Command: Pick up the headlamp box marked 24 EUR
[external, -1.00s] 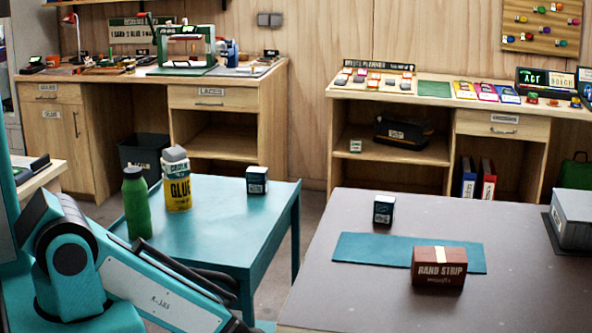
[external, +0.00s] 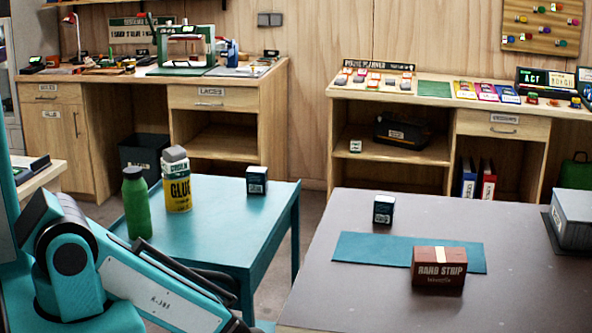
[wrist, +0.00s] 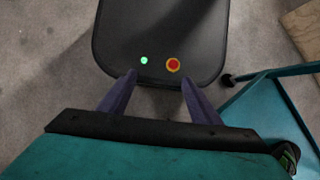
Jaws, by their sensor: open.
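Small dark boxes with white labels show in the external view. One box (external: 257,180) stands on the teal table (external: 222,222), near its far right corner. Another box (external: 383,209) stands on the grey-brown table (external: 330,290), behind a teal mat. A smaller box (external: 355,146) sits on the right bench's shelf, and one more (external: 271,55) is on the left bench. The price markings are too small to read, so I cannot tell which is 24 EUR. My gripper (wrist: 158,78) is open and empty in the wrist view, pointing down, away from all these boxes. It is out of sight in the external view.
A green bottle (external: 136,203) and a yellow glue bottle (external: 177,182) stand on the teal table's left part. A grey case (external: 572,220) is at far right. The teal table's front middle is clear.

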